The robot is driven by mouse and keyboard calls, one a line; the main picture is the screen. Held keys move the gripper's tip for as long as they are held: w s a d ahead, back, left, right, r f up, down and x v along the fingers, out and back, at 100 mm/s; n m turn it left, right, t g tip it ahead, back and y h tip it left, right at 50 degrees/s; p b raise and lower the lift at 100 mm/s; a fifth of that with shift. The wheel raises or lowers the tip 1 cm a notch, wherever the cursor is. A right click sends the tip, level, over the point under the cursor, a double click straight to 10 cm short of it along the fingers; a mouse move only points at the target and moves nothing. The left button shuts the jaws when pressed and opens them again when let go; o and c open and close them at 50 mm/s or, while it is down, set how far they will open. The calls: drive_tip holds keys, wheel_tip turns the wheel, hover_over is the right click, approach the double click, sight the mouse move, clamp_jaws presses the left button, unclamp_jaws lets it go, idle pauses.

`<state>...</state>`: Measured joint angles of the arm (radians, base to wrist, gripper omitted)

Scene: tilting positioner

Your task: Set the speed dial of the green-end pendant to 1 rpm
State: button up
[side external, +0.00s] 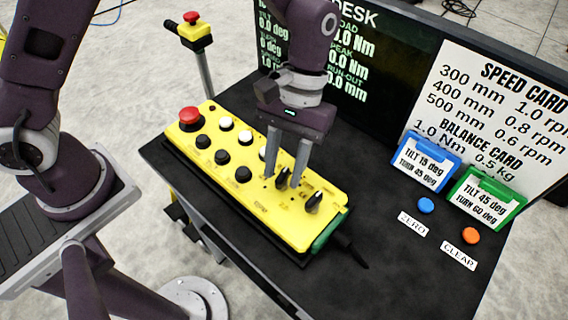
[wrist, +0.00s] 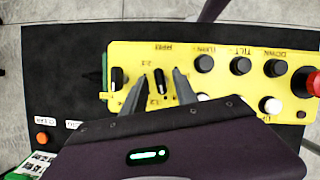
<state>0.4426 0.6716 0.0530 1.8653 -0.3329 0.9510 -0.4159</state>
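The yellow pendant (side external: 215,190) lies on the dark desk, its green end (side external: 322,240) toward the front right. It also shows in the wrist view (wrist: 215,95), green end at left. Two black pointer dials sit near that end: an outer one (side external: 313,204) and an inner one (side external: 283,179). In the wrist view the inner dial (wrist: 159,82) lies between my fingertips, and the outer dial (wrist: 117,78) is to their left. My gripper (side external: 284,182) points down, open, its fingers straddling the inner dial with gaps visible. The dial markings are too small to read surely.
Black and white buttons and a red stop button (side external: 190,118) fill the pendant's other end. A speed card (side external: 500,100) leans behind. Blue (side external: 425,163) and green (side external: 487,197) tilt cards and blue and orange buttons are at right. A cable leaves the green end.

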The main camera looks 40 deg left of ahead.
drive_tip(key=v, duration=0.7)
drive_tip(key=s+a+r+m+t, duration=0.1)
drive_tip(key=s+a+r+t, duration=0.4)
drive_tip(key=a+r, duration=0.55)
drive_tip(key=s+a+r+m+t+y, duration=0.1)
drive_tip(key=s+a+t, duration=0.3)
drive_tip(key=s, duration=0.5)
drive_tip(key=shift+s+a+r+m+t, duration=0.25)
drive_tip(key=shift+a+r+m+t, duration=0.2)
drive_tip(key=shift+a, duration=0.8)
